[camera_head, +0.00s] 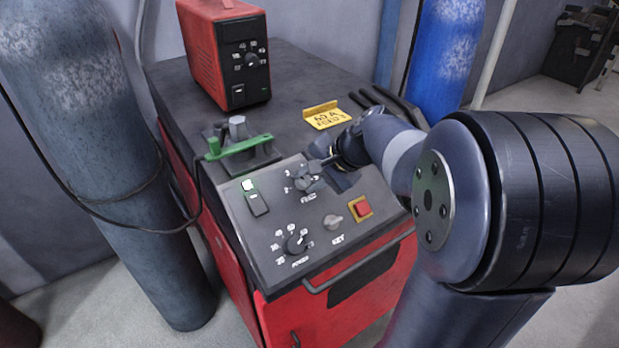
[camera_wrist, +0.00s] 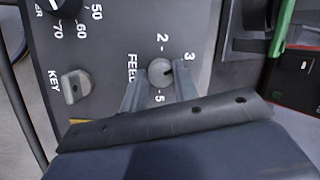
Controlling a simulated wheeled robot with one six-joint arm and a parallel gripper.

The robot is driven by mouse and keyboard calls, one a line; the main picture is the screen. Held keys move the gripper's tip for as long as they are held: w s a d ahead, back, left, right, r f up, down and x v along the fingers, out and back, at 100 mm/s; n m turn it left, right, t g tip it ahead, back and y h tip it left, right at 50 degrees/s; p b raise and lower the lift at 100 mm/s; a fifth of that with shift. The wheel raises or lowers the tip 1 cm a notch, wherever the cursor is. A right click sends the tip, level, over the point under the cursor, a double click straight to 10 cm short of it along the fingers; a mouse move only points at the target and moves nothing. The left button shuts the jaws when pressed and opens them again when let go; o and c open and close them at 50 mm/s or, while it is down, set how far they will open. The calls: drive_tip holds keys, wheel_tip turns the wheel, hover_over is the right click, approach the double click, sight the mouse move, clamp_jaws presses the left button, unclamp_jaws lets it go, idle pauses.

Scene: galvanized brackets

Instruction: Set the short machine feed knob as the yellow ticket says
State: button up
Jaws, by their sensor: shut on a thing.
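The short machine is the red cabinet (camera_head: 235,265) with a dark sloped panel (camera_head: 265,235). My gripper (camera_wrist: 160,92) is shut on the knob, one finger on each side. A dark mark on the knob faces right, roughly towards the 3; its exact setting is unclear. The yellow ticket (camera_head: 327,116) lies on the cabinet top; it mentions FEED, but its digit is hard to read.
The panel also holds a power knob (camera_head: 296,243), a key switch (camera_head: 333,221), a red button (camera_head: 361,207) and a rocker switch (camera_head: 257,203). A green-handled clamp (camera_head: 238,147) and a taller red unit (camera_head: 222,55) stand on top. Gas cylinders (camera_head: 110,160) flank the cabinet.

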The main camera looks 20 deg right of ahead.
drive_tip(key=o, duration=1)
drive_tip(key=shift+c, duration=0.2)
drive_tip(key=shift+r, duration=0.15)
drive_tip(key=v, duration=1)
drive_tip(key=shift+s+d+r, duration=0.15)
drive_tip(key=shift+r, duration=0.1)
drive_tip(key=x, duration=1)
drive_tip(key=shift+f, duration=0.35)
drive_tip(key=shift+w, duration=0.2)
drive_tip(key=shift+n, duration=0.3)
